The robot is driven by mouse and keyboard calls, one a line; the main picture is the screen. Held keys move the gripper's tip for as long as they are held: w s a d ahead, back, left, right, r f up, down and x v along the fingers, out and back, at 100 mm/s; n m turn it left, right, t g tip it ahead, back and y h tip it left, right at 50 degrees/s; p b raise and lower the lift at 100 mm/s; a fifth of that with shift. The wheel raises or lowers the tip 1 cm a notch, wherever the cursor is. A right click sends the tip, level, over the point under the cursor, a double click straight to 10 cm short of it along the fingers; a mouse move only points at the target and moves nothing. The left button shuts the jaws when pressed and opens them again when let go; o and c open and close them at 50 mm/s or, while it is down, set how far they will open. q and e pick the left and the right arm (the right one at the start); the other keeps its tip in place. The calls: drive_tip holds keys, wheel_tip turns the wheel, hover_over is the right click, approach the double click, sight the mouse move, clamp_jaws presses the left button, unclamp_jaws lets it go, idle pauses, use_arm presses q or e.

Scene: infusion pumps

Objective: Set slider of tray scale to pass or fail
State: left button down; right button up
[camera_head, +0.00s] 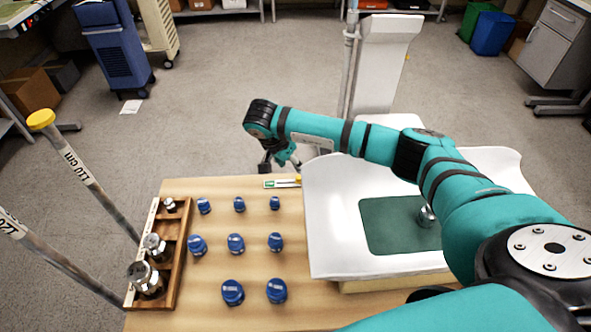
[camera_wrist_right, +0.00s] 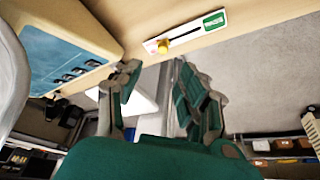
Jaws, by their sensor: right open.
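The slider (camera_head: 283,183) is a small light plate at the table's far edge, left of the white tray scale (camera_head: 335,235). Its yellow knob (camera_head: 298,180) is at the end nearest the scale, away from the green label (camera_head: 269,184). In the right wrist view, the yellow knob (camera_wrist_right: 163,46) and green label (camera_wrist_right: 214,21) sit at opposite ends of a dark slot. My right gripper (camera_head: 279,165) is just beyond the table edge near the slider. In the right wrist view, it (camera_wrist_right: 157,78) is open and empty, apart from the knob. My left gripper is not in view.
A metal weight (camera_head: 426,216) stands on the scale's green mat (camera_head: 385,240). Several blue weights (camera_head: 236,243) stand on the table. A wooden rack (camera_head: 175,262) holds metal weights at left, beside two tall marked poles (camera_head: 95,190). A white column (camera_head: 380,65) stands behind.

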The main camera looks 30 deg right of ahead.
drive_tip(key=v, duration=0.2)
drive_tip(key=shift+s+a+r, duration=0.1)
drive_tip(key=shift+r, duration=0.3)
